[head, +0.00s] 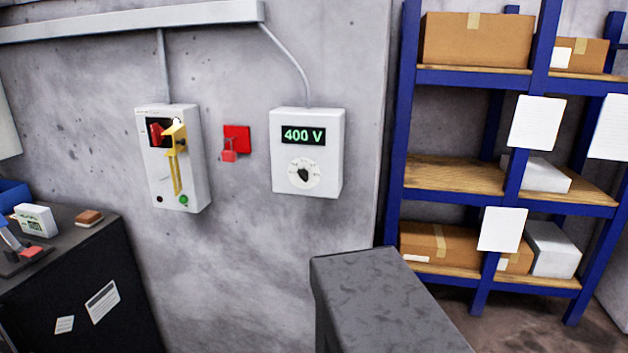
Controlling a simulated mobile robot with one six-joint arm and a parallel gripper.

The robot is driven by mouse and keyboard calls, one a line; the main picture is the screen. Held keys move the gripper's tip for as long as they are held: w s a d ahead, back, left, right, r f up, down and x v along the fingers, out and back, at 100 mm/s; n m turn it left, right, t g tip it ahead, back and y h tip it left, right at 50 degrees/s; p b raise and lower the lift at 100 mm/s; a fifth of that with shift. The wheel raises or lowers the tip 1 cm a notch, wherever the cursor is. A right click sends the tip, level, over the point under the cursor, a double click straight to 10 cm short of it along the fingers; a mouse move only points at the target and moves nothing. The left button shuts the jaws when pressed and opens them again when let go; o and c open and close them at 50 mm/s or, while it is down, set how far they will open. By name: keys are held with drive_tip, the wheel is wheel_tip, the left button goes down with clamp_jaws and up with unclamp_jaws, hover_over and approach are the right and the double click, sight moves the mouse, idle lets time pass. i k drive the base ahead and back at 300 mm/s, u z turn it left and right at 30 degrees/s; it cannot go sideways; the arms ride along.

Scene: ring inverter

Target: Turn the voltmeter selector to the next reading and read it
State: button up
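The voltmeter (308,119) is a white box on the grey wall, right of the middle of the head view's left half. Its dark display (304,135) reads "400 V" in green. Below it is the selector, a black knob (303,174) on a round white dial (314,180). The dial's small marks are too small to read, and I cannot tell exactly which mark the knob points to. My gripper is not in view.
Left of the voltmeter are a red wall piece (237,137) and a white switch box (193,150) with a yellow part on its handle. A dark cabinet (125,260) stands lower left. Blue shelving (396,150) with boxes stands right. A grey block (365,262) rises in front.

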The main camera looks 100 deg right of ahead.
sight(302, 174)
drive_tip(key=z, duration=0.3)
drive_tip(key=k, duration=1.45)
drive_tip(key=u, duration=0.95)
drive_tip(key=k, duration=1.25)
drive_tip(key=i, duration=0.75)
